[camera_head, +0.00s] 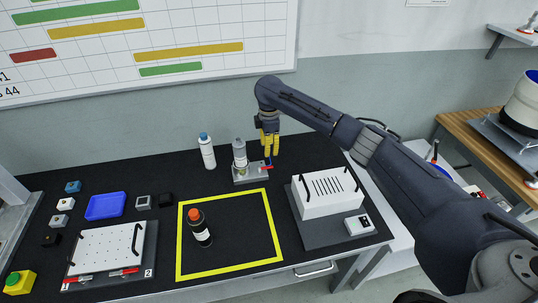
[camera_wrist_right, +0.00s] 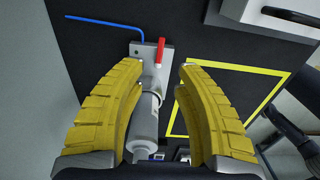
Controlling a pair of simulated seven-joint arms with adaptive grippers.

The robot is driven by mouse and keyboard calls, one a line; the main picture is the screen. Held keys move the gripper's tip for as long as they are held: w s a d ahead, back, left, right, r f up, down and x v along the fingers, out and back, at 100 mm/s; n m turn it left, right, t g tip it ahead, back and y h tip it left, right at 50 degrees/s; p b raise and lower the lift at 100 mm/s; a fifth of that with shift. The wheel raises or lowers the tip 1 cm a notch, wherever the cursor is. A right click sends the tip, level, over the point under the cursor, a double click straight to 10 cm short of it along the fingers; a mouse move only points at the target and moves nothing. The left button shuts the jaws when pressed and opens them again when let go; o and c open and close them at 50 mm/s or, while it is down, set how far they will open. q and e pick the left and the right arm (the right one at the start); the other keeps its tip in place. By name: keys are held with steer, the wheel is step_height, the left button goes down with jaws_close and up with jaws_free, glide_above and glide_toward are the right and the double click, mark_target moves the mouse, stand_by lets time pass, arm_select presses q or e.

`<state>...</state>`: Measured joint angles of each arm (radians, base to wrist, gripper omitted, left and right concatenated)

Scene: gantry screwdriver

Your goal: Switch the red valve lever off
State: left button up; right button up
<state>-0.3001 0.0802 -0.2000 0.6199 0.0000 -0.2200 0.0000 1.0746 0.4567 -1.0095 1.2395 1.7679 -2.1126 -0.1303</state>
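A small red valve lever (camera_head: 267,165) sits at the right end of a grey metal plate (camera_head: 246,175) at the back of the black table. In the right wrist view, the red lever (camera_wrist_right: 160,52) lies near the far end of the plate (camera_wrist_right: 148,66), beside the grey cylinder (camera_wrist_right: 145,120). My right gripper (camera_head: 269,153) is above the lever with yellow fingers pointing down. In the wrist view, the fingers of my right gripper (camera_wrist_right: 159,67) are spread on either side of the plate, with nothing clasped. My left gripper is not in view.
A white bottle (camera_head: 207,153) with a blue cap stands left of the plate. A dark orange-capped bottle (camera_head: 200,229) stands inside the yellow square (camera_head: 180,250). A white box (camera_head: 327,197) is at right. A white panel (camera_head: 107,250) with red-handled parts and a blue tray (camera_head: 105,206) are at left.

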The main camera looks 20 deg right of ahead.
steer(key=shift+r, duration=0.95)
